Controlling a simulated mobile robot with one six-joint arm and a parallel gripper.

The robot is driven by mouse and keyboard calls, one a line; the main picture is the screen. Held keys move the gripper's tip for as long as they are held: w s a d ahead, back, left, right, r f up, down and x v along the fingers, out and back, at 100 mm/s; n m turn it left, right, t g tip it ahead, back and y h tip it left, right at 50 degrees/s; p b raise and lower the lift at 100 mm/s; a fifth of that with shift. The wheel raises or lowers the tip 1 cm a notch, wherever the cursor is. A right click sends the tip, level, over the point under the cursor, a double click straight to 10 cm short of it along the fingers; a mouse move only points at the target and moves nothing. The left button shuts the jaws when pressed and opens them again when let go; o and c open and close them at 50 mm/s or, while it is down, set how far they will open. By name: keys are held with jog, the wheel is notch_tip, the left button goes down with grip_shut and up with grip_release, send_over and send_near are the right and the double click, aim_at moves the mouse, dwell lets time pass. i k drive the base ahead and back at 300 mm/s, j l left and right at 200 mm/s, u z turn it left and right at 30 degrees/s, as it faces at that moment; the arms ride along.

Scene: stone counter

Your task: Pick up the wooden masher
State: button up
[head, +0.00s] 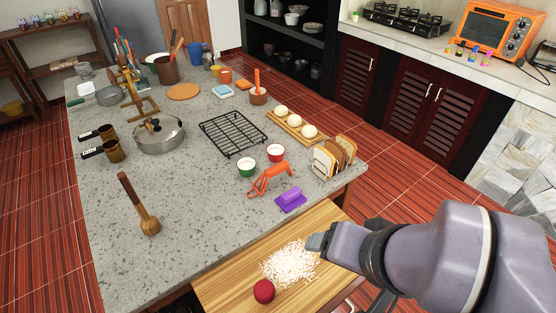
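The wooden masher (138,203) is on the left front part of the stone counter (205,215). It is brown, with a long dark handle slanting up to the left and a lighter, wider head at its lower end. My gripper (318,242) is well to the right of the masher and apart from it. It is over the wooden cutting board (222,285), beside a pile of chopped white food (291,264). The arm hides part of the gripper, and I cannot make out a gap between its fingers.
A red round item (263,291) lies by the white pile. The counter around the masher is clear.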

aim_at(151, 225)
jog(key=u, duration=1.5)
